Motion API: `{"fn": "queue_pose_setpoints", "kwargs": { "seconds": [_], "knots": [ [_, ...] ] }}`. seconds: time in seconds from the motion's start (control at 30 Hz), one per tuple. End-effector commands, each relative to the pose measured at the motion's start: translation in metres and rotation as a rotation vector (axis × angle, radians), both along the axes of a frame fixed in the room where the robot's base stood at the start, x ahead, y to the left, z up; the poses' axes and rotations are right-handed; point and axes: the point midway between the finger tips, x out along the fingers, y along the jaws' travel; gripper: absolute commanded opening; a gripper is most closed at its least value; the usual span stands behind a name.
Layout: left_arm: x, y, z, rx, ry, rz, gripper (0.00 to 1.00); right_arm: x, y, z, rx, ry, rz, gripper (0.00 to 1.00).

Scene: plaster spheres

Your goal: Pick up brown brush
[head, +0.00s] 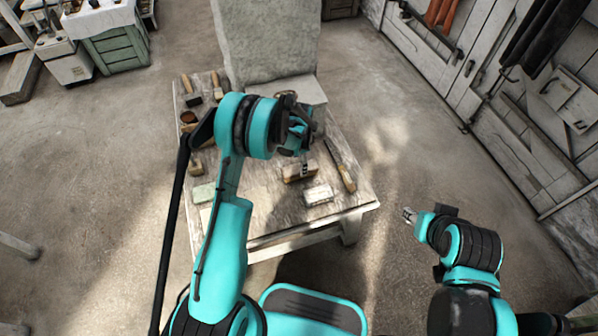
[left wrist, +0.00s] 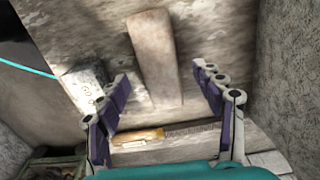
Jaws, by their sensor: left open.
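The brown brush (head: 299,173) lies on the worktable, below my left gripper (head: 302,147) in the head view. In the left wrist view the brush (left wrist: 153,50) is a long brown block pointing away between the fingers. My left gripper (left wrist: 160,76) is open, with a purple-padded finger on each side of the brush and nothing held. I cannot tell how high the fingertips are above it. My right gripper (head: 408,215) is off the table's right side, apart from everything; its finger opening is too small to read.
The worktable (head: 265,228) also bears a pale block (head: 318,194) in front of the brush and a wooden-handled rasp (head: 346,177) to its right. A large stone block (head: 265,40) stands at the back. Several tools lie along the left edge. Floor on the right is clear.

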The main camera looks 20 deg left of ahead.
Motion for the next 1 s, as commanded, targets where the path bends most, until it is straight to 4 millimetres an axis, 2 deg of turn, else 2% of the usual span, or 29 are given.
{"fn": "queue_pose_setpoints", "kwargs": {
  "seconds": [0.03,0.2,0.47,0.57,0.7,1.0],
  "knots": [
    [0.0,0.0,-0.011,0.0,0.0,0.0,0.67,0.0,0.0,-0.008,0.0,0.0,0.0,0.4],
    [0.0,-0.001,-0.038,0.0,0.0,0.001,0.67,0.0,0.0,-0.022,0.0,0.0,0.0,0.4],
    [-0.001,0.0,-0.041,0.0,0.0,0.002,0.67,0.0,0.0,-0.022,0.0,0.0,0.0,0.4],
    [0.0,0.0,-0.041,0.0,0.0,0.002,0.46,0.0,0.0,-0.022,0.0,0.0,0.0,0.4],
    [0.0,0.0,-0.041,0.0,0.0,0.002,0.09,0.0,0.0,-0.022,0.0,0.0,0.0,0.4],
    [0.0,0.0,-0.04,0.0,0.0,0.002,0.09,0.0,0.0,-0.022,0.0,0.0,0.0,0.4]
  ]
}}
